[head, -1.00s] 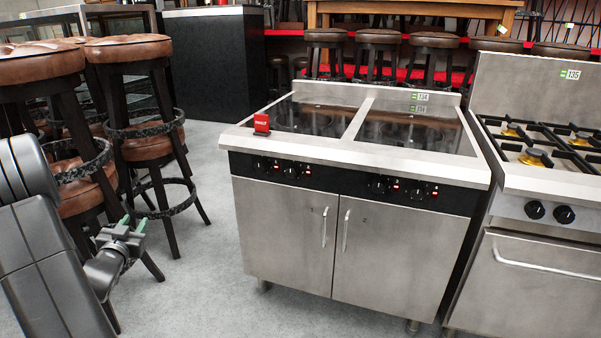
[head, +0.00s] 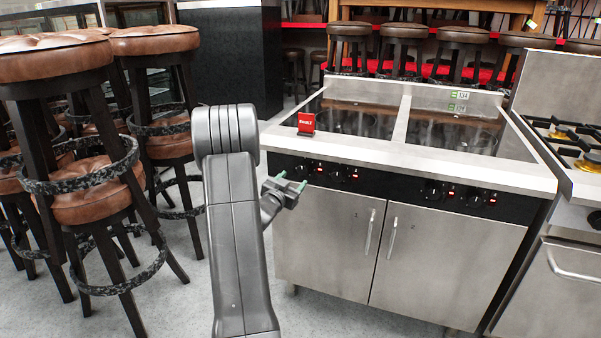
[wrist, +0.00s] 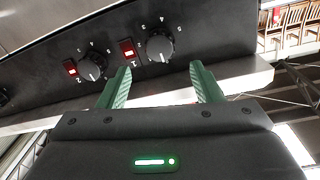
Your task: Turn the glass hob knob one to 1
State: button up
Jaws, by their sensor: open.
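The glass hob (head: 360,118) is a steel unit with a black glass top and a black control panel (head: 395,186) along its front. In the wrist view, knob one (wrist: 160,47) is a round dark knob beside a red light and a label "1". Its exact setting is too small to read. A second knob (wrist: 92,67), beside a label "2", sits to its left. My gripper (wrist: 161,77) is open and empty, its green fingers pointing at the panel near knob one, apart from it. In the head view my gripper (head: 285,190) is in front of the panel's left end.
A red sign (head: 306,123) stands on the hob's front left corner. Leather bar stools (head: 155,40) crowd the left. A gas range (head: 575,140) stands close on the right. Cabinet doors with handles (head: 370,232) are below the panel.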

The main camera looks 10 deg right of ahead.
aim_at(303, 171)
jog(key=x, duration=0.7)
jog(key=c, duration=1)
jog(key=shift+f+m+b, duration=0.1)
jog(key=shift+m+b, duration=0.3)
jog(key=shift+b, duration=0.4)
jog(key=m+b, duration=0.3)
jog(key=m, duration=0.1)
jog(key=shift+d+f+b, duration=0.1)
jog(key=shift+b, duration=0.2)
jog(key=shift+m+b, duration=1.6)
jog(key=shift+m, duration=0.8)
jog(key=shift+y, duration=0.3)
